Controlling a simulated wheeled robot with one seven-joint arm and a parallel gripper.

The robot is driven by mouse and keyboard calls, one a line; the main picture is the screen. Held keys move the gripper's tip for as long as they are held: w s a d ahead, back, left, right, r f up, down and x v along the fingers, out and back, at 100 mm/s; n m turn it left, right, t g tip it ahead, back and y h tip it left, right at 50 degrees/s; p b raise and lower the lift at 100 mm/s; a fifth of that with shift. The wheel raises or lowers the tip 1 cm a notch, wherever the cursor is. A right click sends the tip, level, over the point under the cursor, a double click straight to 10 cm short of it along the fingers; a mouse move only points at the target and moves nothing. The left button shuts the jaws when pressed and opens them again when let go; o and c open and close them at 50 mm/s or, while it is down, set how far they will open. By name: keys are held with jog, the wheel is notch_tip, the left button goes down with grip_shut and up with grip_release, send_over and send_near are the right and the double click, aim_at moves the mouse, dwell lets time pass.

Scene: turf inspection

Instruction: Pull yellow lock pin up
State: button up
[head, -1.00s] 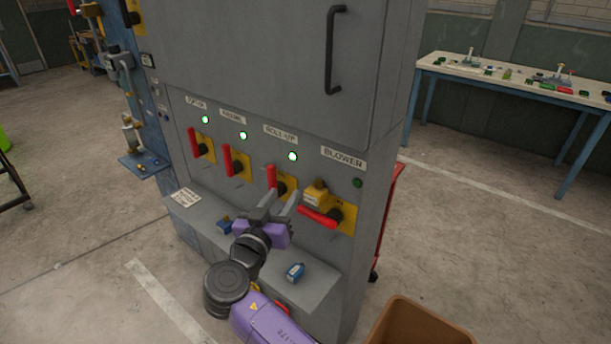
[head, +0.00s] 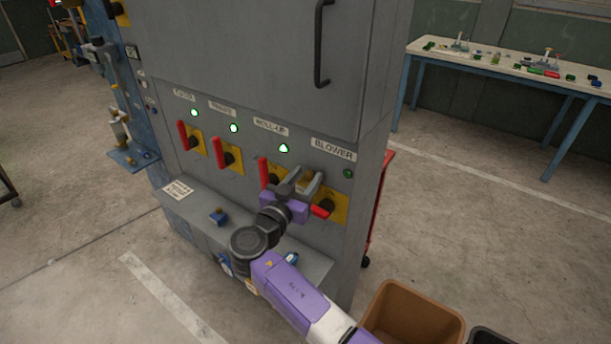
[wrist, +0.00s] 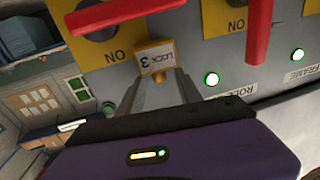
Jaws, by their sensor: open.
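The yellow lock pin (head: 305,181) is at the BLOWER switch on the grey cabinet. In the wrist view its yellow block (wrist: 155,57) carries a white label reading "LOCK 3". The BLOWER switch's red handle (head: 321,211) lies sideways; it also shows in the wrist view (wrist: 98,14). My gripper (head: 300,184) is open, with its fingers one on each side of the lock pin in the head view. In the wrist view the fingertips (wrist: 160,82) reach the block's lower edge; contact cannot be told. The pin's shaft is hidden.
The ROLL-UP switch's red handle (head: 264,172) stands upright just left of my gripper. A ledge (head: 312,262) holding small blue padlocks runs below. A brown bin (head: 412,315) stands at the lower right. A worktable (head: 500,68) is at the back right.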

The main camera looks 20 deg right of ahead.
jog(key=shift+c, duration=0.2)
grip_shut()
